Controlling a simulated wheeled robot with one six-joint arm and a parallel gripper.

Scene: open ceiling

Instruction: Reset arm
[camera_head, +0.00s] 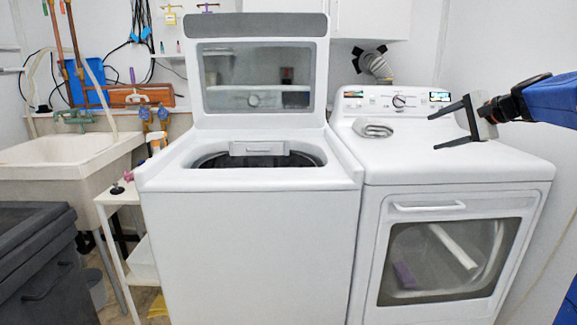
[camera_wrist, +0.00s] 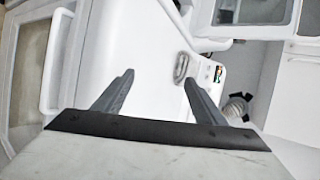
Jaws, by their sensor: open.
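My gripper (camera_head: 449,124) is at the right of the head view, above the top of the white dryer (camera_head: 462,258). Its two dark fingers are spread apart and point left, with nothing between them. In the wrist view my gripper (camera_wrist: 160,92) also shows open and empty over the dryer's white top (camera_wrist: 150,50). My blue arm comes in from the right edge of the head view. A folded grey-white cloth (camera_head: 373,128) lies on the dryer top, to the left of the fingers and apart from them. It also shows in the wrist view (camera_wrist: 182,68).
A white top-loading washer (camera_head: 250,240) stands left of the dryer with its lid (camera_head: 258,80) raised. A utility sink (camera_head: 65,165), a small white shelf (camera_head: 128,235) and a dark cabinet (camera_head: 35,265) are at the left. A wall is close at the right.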

